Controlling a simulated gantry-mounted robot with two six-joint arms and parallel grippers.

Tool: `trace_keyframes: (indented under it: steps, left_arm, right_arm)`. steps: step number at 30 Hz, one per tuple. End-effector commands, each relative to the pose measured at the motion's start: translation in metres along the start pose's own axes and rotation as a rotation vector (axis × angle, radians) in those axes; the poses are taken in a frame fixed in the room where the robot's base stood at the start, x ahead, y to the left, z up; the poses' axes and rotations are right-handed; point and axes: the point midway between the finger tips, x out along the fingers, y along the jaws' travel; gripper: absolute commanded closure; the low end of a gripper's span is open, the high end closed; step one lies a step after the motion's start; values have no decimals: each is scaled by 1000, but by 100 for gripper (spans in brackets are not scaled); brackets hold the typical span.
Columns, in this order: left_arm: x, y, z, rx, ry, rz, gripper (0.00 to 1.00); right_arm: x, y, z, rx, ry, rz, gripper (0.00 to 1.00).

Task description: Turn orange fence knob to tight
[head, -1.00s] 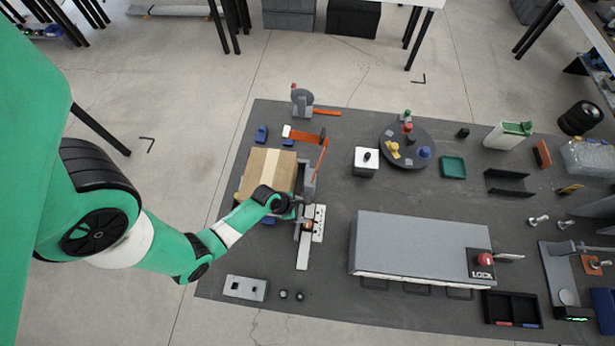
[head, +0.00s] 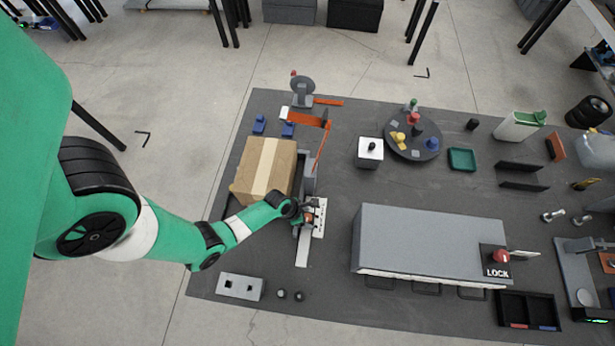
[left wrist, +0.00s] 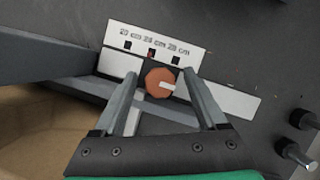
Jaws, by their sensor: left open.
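The orange fence knob (left wrist: 158,83) is a small faceted knob with a white pointer mark aimed right in the left wrist view. It sits on the fence's pale rail, just below a white scale plate (left wrist: 150,42) with black squares and centimetre labels. My left gripper (left wrist: 160,76) is open, with one finger on each side of the knob and gaps visible between. In the head view my left gripper (head: 306,211) is over the fence rail, and it mostly hides the knob. My right gripper is not in view.
A cardboard box (head: 267,168) stands just left of the fence. A grey block with a red LOCK knob (head: 425,240) lies to the right. Two small dark posts (head: 290,295) stand below the rail. A dark round turntable (head: 412,140) is farther back.

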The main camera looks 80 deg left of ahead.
Motion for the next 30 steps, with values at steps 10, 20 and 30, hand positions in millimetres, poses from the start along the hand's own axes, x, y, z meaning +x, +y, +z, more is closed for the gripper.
trace_keyframes:
  steps: [10,20,30]
  left_arm:
    - [3,0,1,0,-1,1,34]
    - [3,0,1,1,-1,0,94]
    - [3,0,0,17,0,-7,100]
  right_arm:
    - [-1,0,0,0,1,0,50]
    - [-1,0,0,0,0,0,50]
    - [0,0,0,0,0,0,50]
